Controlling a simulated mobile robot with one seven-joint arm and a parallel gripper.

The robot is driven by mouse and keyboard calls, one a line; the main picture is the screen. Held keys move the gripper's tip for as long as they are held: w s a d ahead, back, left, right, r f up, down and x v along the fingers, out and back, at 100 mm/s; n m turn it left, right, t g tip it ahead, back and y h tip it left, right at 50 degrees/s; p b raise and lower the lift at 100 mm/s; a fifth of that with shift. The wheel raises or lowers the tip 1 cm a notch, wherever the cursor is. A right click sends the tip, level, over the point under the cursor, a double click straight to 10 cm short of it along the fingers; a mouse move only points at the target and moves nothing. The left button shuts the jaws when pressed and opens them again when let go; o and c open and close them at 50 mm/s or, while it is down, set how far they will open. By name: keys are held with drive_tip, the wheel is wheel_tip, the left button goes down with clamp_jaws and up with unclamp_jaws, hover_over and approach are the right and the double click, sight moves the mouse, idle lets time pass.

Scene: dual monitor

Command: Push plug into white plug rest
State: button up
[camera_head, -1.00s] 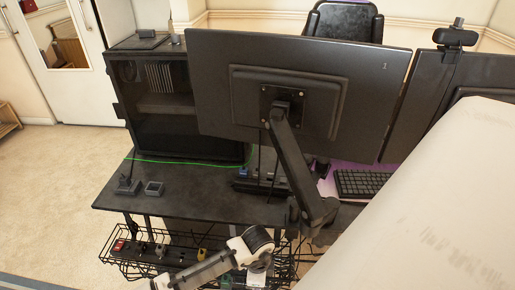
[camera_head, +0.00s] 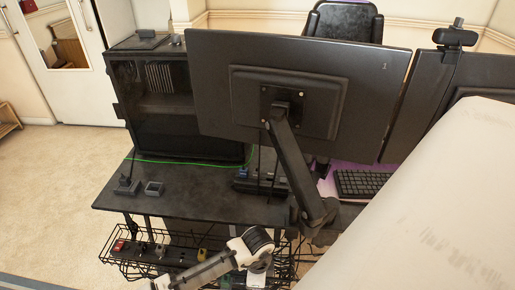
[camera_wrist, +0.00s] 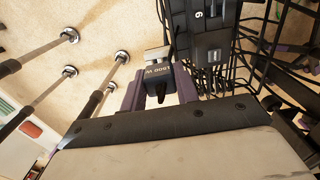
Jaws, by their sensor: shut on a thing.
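In the wrist view my gripper (camera_wrist: 159,86) is shut on a dark grey plug (camera_wrist: 161,74). Its purple-grey fingers stand on either side of the plug. The plug has pale lettering on its face, and a light grey-white piece (camera_wrist: 157,54) shows at its far end. I cannot tell whether that piece is part of the plug or the white plug rest. I cannot make out the rest for certain in either view. In the head view my gripper is not clearly seen beyond my white arm at the desk's front edge.
In the wrist view a black power strip (camera_wrist: 206,45) marked 6 and wire basket bars lie just right of the plug. Metal legs (camera_wrist: 45,51) show on the left. In the head view the wire basket (camera_head: 150,267) hangs under the black desk (camera_head: 200,190), below the monitor (camera_head: 215,75).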

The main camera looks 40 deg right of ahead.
drive_tip(key=shift+f+b, duration=0.8)
drive_tip(key=shift+f, duration=0.45)
drive_tip(key=o, duration=1.1)
drive_tip(key=shift+c, duration=0.2)
drive_tip(key=shift+r, duration=0.1)
wheel_tip(320, 180, up, 14)
drive_tip(key=b, duration=0.1)
drive_tip(key=shift+f, duration=0.2)
